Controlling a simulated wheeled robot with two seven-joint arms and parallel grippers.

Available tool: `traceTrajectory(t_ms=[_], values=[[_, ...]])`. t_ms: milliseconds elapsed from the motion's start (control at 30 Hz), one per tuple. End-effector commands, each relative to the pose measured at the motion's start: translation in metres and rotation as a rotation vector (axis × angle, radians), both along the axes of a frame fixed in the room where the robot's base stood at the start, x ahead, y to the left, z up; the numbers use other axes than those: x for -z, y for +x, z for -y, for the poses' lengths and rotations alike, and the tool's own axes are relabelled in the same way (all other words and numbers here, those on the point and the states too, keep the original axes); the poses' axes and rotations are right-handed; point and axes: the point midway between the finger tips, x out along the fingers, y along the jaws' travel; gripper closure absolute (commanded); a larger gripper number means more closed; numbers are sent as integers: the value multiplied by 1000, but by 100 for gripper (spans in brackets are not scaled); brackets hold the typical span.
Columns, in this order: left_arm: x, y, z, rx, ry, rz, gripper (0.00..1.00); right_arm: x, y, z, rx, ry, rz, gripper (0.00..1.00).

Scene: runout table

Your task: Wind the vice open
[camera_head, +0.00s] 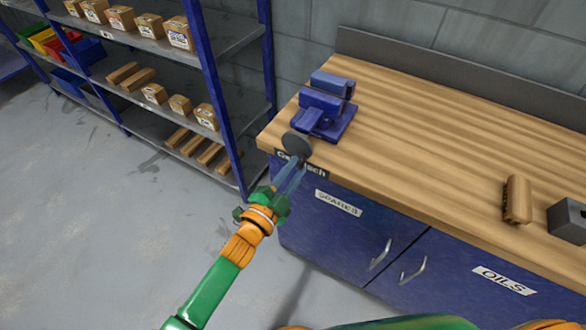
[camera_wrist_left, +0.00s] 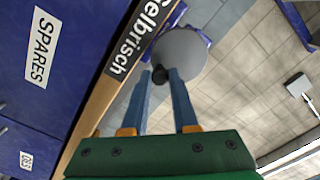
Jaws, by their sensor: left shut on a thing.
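The blue vice (camera_head: 340,120) sits on the near left corner of the wooden bench. Its two jaw blocks stand close together; I cannot tell how wide the gap is. A round grey handwheel (camera_head: 297,144) faces out past the bench's edge and shows large in the left wrist view (camera_wrist_left: 190,52). My left gripper (camera_head: 294,168) reaches up to the wheel. In the left wrist view its blue fingers (camera_wrist_left: 160,76) are shut on a small black knob (camera_wrist_left: 160,73) at the wheel's rim. My right gripper is out of view.
The bench top (camera_head: 430,130) is clear in the middle. A wooden brush-like block (camera_head: 517,200) and a grey box (camera_head: 568,221) lie at its right. Blue cabinet doors (camera_head: 340,235) are below. A shelf rack (camera_head: 205,75) with small boxes stands at the left.

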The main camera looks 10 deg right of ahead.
Motion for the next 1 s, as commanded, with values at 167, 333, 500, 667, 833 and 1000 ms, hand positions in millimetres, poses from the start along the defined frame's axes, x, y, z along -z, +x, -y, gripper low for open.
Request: traceTrajectory(t_ms=[167, 333, 500, 667, 833, 1000], values=[[-10, -2, 3, 1, -182, -134, 100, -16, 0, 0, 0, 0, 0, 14], [-8, -2, 3, 1, -229, -168, 100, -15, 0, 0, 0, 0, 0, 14], [-9, -2, 3, 2, -239, -173, 100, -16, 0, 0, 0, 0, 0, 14], [-11, -3, 4, 2, -309, -225, 100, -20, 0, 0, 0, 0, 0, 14], [-11, -3, 4, 2, -308, -222, 57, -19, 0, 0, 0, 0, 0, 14], [-11, -3, 4, 1, -307, -222, 50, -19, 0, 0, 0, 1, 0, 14]])
